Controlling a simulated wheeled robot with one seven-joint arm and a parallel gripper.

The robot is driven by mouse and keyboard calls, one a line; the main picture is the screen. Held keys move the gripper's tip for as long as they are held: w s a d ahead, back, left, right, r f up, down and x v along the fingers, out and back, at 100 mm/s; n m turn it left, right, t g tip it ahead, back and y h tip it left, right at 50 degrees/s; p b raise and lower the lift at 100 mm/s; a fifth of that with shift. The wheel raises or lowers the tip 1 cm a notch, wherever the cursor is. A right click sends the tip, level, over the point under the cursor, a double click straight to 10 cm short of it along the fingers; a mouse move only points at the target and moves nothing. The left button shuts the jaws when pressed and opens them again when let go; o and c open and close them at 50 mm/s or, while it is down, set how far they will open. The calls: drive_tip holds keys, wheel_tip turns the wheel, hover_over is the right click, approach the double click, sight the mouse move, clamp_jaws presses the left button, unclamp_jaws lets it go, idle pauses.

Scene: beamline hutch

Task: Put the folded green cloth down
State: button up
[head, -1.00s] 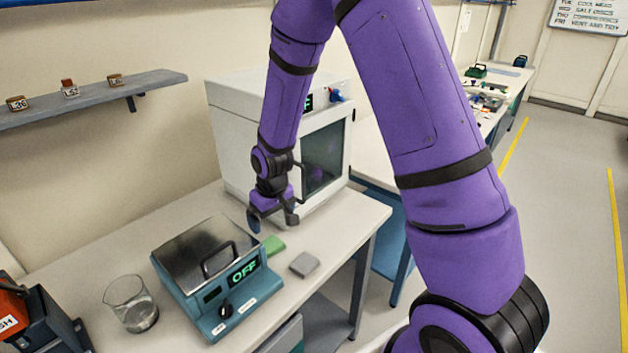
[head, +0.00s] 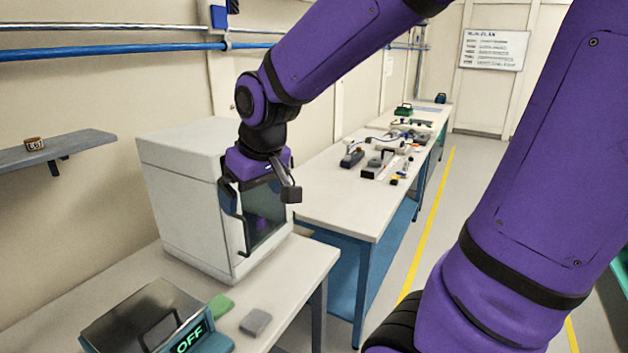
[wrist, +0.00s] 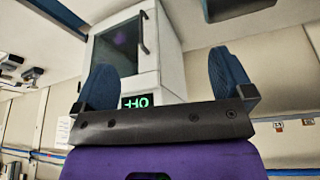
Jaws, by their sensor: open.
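The folded green cloth (head: 220,306) lies flat on the near bench, between the teal device with the OFF display and a grey folded pad. My gripper (head: 264,222) is open and empty, raised in front of the white cabinet and well above the cloth. In the wrist view the two blue-padded fingers (wrist: 165,80) stand wide apart with nothing between them. The cloth is not seen in the wrist view.
The grey pad (head: 255,322) lies right of the cloth. The teal device (head: 130,325) stands to its left. The white cabinet (head: 180,200) with a dark glass door stands behind. A long bench (head: 335,212) with several tools runs to the back right.

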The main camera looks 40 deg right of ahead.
drive_tip(key=s+d+r, duration=0.1)
drive_tip(key=s+r, duration=0.2)
drive_tip(key=s, duration=0.4)
drive_tip(key=s+r+m+t, duration=0.1)
drive_tip(key=s+r, duration=0.2)
drive_tip(key=s, duration=0.3)
drive_tip(key=shift+s+d, duration=0.35)
drive_tip(key=shift+s, duration=0.05)
drive_tip(key=shift+c, duration=0.5)
